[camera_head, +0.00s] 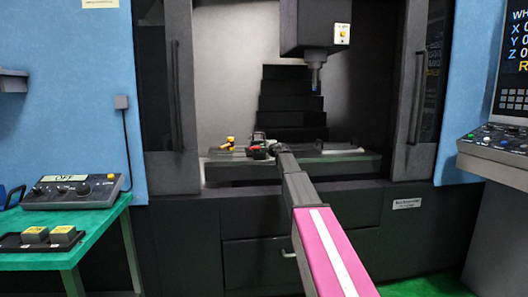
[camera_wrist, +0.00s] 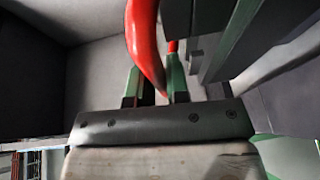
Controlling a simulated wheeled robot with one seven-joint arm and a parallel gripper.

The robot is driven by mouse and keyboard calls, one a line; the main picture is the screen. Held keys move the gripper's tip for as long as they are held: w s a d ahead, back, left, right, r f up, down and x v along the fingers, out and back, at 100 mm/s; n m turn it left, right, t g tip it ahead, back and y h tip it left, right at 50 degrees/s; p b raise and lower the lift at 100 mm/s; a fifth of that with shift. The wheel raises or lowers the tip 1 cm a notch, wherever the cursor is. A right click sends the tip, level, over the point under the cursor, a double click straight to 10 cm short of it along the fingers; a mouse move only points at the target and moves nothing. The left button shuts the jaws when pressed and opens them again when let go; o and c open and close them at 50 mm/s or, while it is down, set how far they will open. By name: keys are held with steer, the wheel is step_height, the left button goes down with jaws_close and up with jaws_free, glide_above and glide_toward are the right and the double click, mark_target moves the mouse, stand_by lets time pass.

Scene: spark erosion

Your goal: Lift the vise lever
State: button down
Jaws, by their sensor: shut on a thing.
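The vise lever is a curved red handle (camera_wrist: 146,45) in the wrist view, rising from the jaws toward the top of the picture. My gripper (camera_wrist: 158,90) is shut on it, with a green-and-dark finger on each side. In the head view, a small red part of the lever (camera_head: 259,154) shows at the end of my arm, on the machine table. My arm and the gripper hide most of the vise there. In the wrist view, dark blocks stand close to the right of the lever.
The machine table (camera_head: 350,163) lies inside the open enclosure. A yellow item (camera_head: 228,143) is left of the lever. The dark machine head (camera_head: 312,30) hangs above, with its tool pointing down. Enclosure doors with handles (camera_head: 177,95) flank the opening. A green side table (camera_head: 95,232) holds a control box (camera_head: 75,192).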

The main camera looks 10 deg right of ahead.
steer(key=shift+w+r+g+h, duration=0.3)
steer(key=shift+r+g, duration=0.3)
steer(key=shift+r, duration=0.1)
steer(key=shift+w+r, duration=0.2)
steer(key=shift+r, duration=0.2)
steer(key=shift+w+r, duration=0.1)
steer(key=shift+r, duration=0.1)
steer(key=c, duration=1.1)
jaws_free()
steer(key=shift+s+d, duration=0.15)
steer(key=shift+s, duration=0.35)
steer(key=v, duration=1)
